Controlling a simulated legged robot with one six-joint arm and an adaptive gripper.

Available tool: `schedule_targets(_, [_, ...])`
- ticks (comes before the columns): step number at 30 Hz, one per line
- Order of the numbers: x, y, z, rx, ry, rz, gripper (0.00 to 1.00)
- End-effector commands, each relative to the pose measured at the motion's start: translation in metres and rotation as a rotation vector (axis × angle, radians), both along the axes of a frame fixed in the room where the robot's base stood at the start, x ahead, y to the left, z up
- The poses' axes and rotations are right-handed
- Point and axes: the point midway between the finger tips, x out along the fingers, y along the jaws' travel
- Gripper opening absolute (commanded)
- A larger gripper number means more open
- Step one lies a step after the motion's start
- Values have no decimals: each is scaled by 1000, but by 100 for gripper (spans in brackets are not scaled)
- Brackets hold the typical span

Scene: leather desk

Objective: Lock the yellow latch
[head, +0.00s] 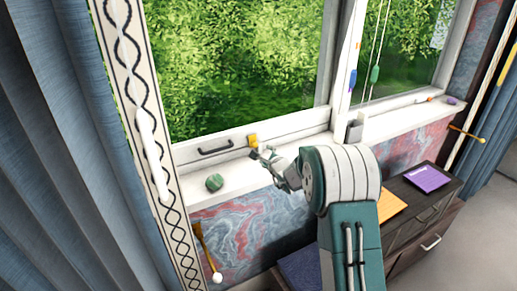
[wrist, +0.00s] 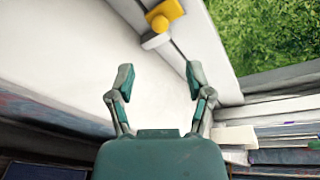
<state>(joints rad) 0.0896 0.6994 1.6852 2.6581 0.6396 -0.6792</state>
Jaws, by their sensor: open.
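The yellow latch (head: 253,140) sits on the lower rail of the white window frame, just above the sill, in the head view. In the wrist view the yellow latch (wrist: 165,14) shows at the top, with a rounded yellow knob part below it. My gripper (head: 262,156) is close in front of and below the latch over the sill. In the wrist view my gripper (wrist: 158,80) has its two fingers apart with nothing between them. The latch lies beyond the fingertips, and I see no contact.
A dark handle (head: 215,147) is on the window rail left of the latch. A green faceted object (head: 214,183) sits on the white sill (head: 190,189). A grey box (head: 354,131) stands on the sill to the right. A drawer cabinet (head: 408,232) stands below.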

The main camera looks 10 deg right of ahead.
Motion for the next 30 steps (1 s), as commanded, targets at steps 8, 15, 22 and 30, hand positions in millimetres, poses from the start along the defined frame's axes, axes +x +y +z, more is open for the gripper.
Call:
schedule_targets(8, [34,-1,-9,11,-1,1,66])
schedule_targets(15, [66,4,-16,12,-2,1,66])
schedule_targets(22, [90,15,-21,8,-1,3,66])
schedule_targets(30, [99,13,-23,11,0,0,66])
